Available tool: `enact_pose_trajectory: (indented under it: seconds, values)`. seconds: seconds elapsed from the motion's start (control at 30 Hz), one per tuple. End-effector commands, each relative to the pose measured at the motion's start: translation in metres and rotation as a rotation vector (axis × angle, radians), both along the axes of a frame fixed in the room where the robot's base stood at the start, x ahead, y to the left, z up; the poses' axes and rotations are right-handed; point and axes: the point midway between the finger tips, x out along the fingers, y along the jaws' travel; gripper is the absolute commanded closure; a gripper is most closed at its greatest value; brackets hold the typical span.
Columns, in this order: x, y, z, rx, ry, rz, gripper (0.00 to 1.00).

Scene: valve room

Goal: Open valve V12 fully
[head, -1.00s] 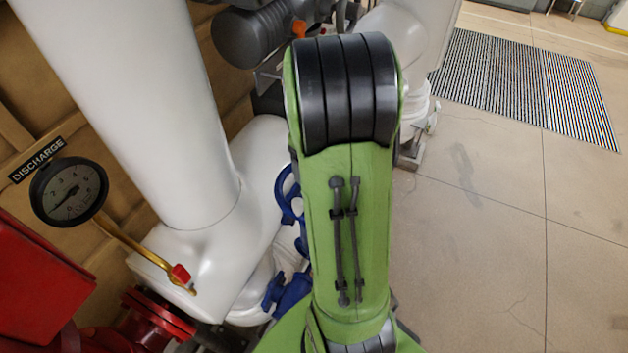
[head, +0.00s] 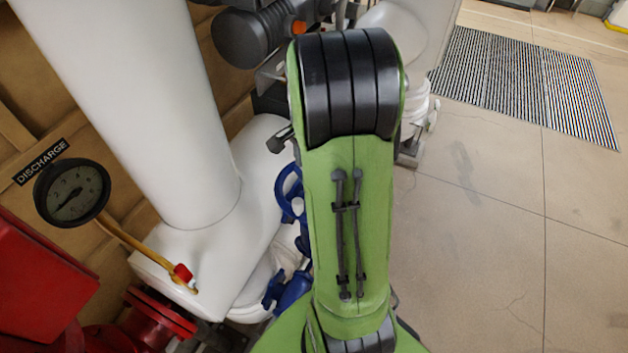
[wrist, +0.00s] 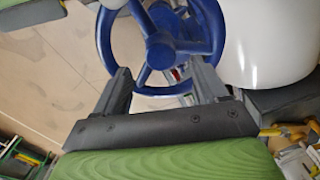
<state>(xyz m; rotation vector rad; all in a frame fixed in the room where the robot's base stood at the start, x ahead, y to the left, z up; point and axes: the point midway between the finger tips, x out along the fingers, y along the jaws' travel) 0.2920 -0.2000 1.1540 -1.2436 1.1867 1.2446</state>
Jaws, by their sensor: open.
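A blue valve handwheel (wrist: 163,50) with spokes and a hub fills the upper middle of the wrist view. No V12 tag is readable, so I cannot tell whether this is that valve. My gripper (wrist: 160,72) is open, its two dark fingers apart and pointing toward the wheel's lower rim. Nothing is held between them; whether they touch the rim is unclear. In the head view, a blue wheel (head: 288,190) shows partly beside the white pipe, with its right side hidden behind my green arm. Blue valve parts (head: 290,292) show below it.
A large white pipe (head: 165,110) stands left of my arm. A gauge (head: 72,193) under a DISCHARGE sign (head: 42,162) and a red box (head: 35,285) are further left. A grey motor-like cylinder (head: 255,35) is behind. Open floor (head: 510,240) and a striped mat (head: 525,85) lie right.

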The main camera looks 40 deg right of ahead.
Motion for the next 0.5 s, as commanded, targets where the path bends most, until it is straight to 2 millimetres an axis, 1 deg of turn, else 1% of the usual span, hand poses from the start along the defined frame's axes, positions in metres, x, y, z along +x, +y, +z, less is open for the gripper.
enact_pose_trajectory:
  seconds: [0.03, 0.1, 0.33, 0.5]
  values:
    - [0.0, 0.0, 0.0, 0.0, 0.0, -0.039, 0.28]
    - [0.0, 0.0, 0.0, 0.0, 0.0, -0.059, 0.28]
    - [0.0, 0.0, -0.002, 0.0, 0.0, -0.056, 0.28]
    - [0.0, 0.0, -0.017, 0.0, 0.0, -0.055, 0.28]
